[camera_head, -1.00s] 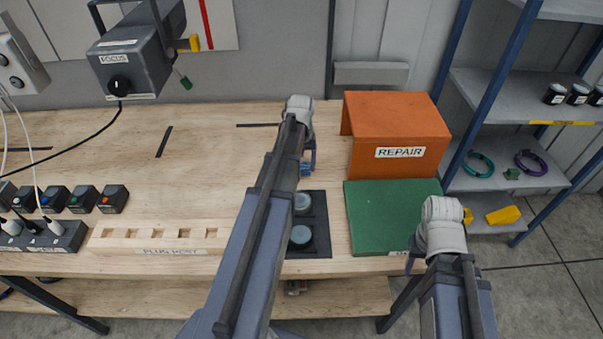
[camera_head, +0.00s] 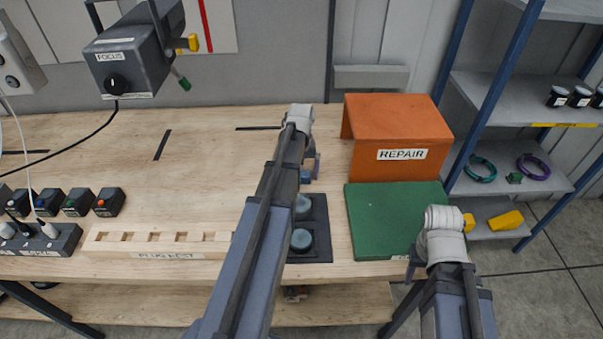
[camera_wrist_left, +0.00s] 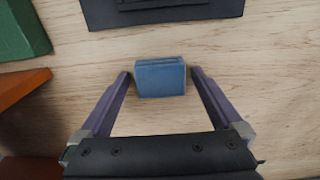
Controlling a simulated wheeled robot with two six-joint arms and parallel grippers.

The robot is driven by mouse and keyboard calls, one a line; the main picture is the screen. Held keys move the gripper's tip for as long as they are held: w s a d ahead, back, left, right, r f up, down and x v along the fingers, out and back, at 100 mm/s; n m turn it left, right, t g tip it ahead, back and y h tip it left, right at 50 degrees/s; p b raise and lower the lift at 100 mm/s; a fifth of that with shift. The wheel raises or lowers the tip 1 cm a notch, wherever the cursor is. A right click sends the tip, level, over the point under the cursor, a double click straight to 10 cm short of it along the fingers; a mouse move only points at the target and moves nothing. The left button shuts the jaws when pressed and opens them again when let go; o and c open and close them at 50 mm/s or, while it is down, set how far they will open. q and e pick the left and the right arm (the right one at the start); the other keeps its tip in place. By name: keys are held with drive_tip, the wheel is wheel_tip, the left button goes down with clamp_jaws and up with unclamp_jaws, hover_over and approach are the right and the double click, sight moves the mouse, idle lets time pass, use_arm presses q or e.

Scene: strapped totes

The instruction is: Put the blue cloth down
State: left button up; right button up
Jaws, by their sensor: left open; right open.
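The blue cloth (camera_wrist_left: 160,77) is a small folded block on the bare wooden bench. In the left wrist view it lies between the spread fingertips of my left gripper (camera_wrist_left: 160,74), with a gap on each side. In the head view a bit of the cloth (camera_head: 306,175) shows beside my left gripper (camera_head: 310,165), mostly hidden by the arm. My left gripper is open. My right arm comes in at the lower right of the head view, over the front edge by the green mat. Its fingers are hidden behind the wrist.
An orange REPAIR box (camera_head: 397,120) and a green mat (camera_head: 398,215) lie to the right. A dark tray (camera_head: 318,252) with round grey-blue pieces is in front of the cloth. A wooden plug nest (camera_head: 160,244) stands at the left front. The bench's left middle is clear.

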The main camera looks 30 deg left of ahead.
sight(301, 174)
use_arm(q)
drive_tip(key=shift+r, duration=0.1)
wheel_tip(301, 174, up, 12)
drive_tip(key=p, duration=1.2)
drive_tip(key=s+d+m, duration=0.5)
drive_tip(key=s+d, duration=0.3)
drive_tip(key=d, duration=0.7)
drive_tip(key=s+d+m+y, duration=0.1)
drive_tip(key=s+d+m, duration=0.4)
drive_tip(key=d, duration=1)
drive_tip(key=s, duration=0.3)
drive_tip(key=shift+s+d+r, duration=0.15)
drive_tip(key=shift+s+d, duration=0.1)
drive_tip(key=shift+s, duration=0.05)
